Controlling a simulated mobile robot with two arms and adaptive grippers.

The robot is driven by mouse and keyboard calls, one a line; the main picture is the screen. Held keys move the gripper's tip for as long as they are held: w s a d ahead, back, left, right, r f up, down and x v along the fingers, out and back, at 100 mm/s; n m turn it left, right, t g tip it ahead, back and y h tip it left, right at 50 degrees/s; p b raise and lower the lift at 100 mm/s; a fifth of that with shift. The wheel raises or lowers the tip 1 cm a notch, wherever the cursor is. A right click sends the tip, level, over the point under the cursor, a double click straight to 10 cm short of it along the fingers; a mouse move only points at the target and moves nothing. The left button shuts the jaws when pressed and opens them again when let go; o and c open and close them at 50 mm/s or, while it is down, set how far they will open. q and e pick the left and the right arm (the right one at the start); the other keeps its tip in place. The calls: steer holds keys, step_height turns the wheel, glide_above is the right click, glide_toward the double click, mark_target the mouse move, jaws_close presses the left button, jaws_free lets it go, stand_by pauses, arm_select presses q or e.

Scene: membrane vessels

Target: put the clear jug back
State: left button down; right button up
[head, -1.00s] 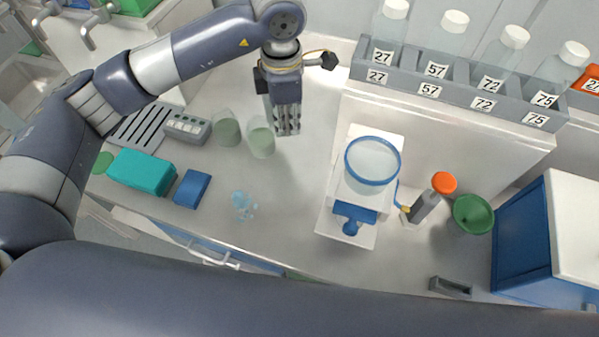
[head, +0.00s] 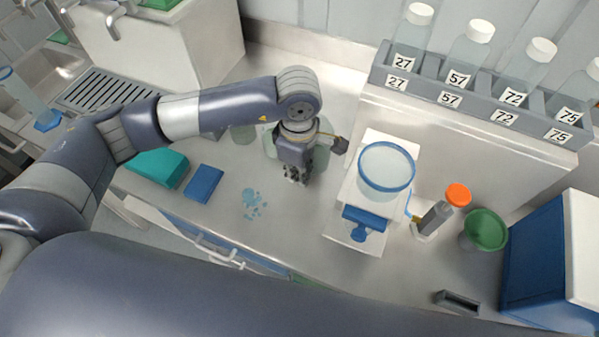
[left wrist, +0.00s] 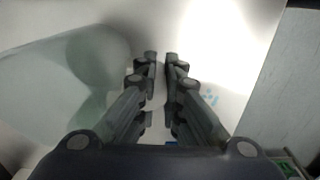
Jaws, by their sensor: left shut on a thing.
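A clear jug (head: 269,143) with a faint green tint is at my left gripper (head: 297,178) in the head view, largely hidden behind it. In the left wrist view the jug (left wrist: 65,85) fills the left side, close beside the fingers. My left gripper (left wrist: 160,100) points down with its fingers close together, shut on the jug; the exact grip spot is hard to make out. Whether the jug touches the bench cannot be told. My right gripper is not in view.
Another clear vessel (head: 243,133) stands left of the gripper. A blue spill (head: 254,204) lies on the bench near a blue block (head: 204,184) and a teal box (head: 158,167). A white device with a blue-rimmed bowl (head: 386,192) stands to the right. A bottle rack (head: 450,98) is behind.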

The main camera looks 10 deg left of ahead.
arm_select(q)
step_height(320, 180, down, 2)
steer(key=shift+f, duration=0.15)
steer(key=shift+f, duration=0.1)
steer(key=c, duration=1.8)
jaws_free()
steer(key=shift+o, duration=0.2)
